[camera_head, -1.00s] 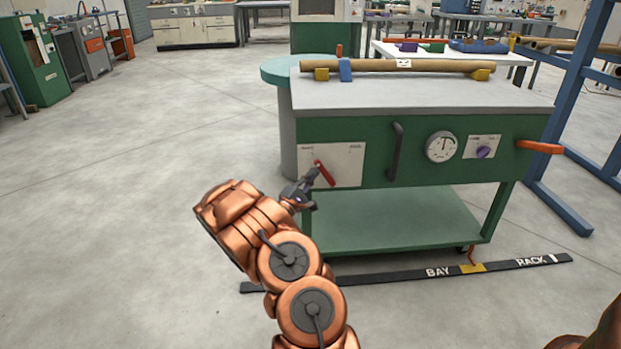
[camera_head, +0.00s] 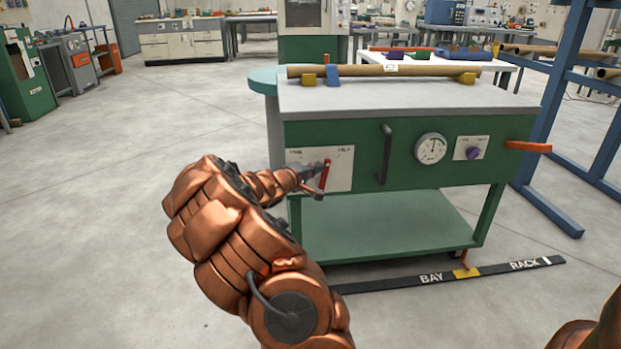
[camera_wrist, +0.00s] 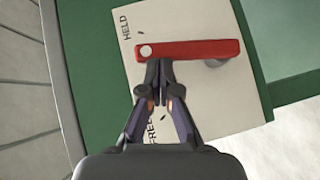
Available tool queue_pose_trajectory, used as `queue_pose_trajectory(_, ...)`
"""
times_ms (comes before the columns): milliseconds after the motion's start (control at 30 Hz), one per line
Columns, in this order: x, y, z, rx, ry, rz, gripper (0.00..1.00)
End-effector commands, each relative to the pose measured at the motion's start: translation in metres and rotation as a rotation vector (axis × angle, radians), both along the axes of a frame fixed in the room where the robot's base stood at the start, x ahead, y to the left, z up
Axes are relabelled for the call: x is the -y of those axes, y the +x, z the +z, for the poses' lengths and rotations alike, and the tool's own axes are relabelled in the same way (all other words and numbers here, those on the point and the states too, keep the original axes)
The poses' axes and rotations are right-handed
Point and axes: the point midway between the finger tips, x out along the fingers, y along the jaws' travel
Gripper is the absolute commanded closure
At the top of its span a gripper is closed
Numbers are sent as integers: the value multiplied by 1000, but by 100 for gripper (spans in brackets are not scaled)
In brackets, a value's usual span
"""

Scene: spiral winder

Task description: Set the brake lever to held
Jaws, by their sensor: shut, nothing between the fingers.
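The red brake lever (camera_head: 326,171) stands nearly upright on the pale label plate (camera_head: 342,172) at the left of the green cabinet's front. In the wrist view the lever (camera_wrist: 190,49) lies across the plate (camera_wrist: 190,100), its end with a pale round cap lying between the HELD and FREE marks, nearer HELD. My gripper (camera_head: 316,172) is at the lever's left side. In the wrist view my gripper (camera_wrist: 158,70) is shut and empty, its fingertips against or very close to the lever's FREE-side edge; contact is not certain.
The cabinet also carries a black handle (camera_head: 385,154), a dial (camera_head: 431,149), a purple knob (camera_head: 473,153) and an orange handle (camera_head: 528,147). A brown tube (camera_head: 430,69) lies on top. A blue rack (camera_head: 562,110) stands at right. The floor at left is clear.

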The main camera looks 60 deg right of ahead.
Motion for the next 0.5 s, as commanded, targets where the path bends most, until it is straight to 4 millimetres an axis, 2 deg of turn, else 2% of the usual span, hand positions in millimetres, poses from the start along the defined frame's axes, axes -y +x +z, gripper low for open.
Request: queue_pose_trajectory(500, 18, -22, 2, 280, 220, 0, 100)
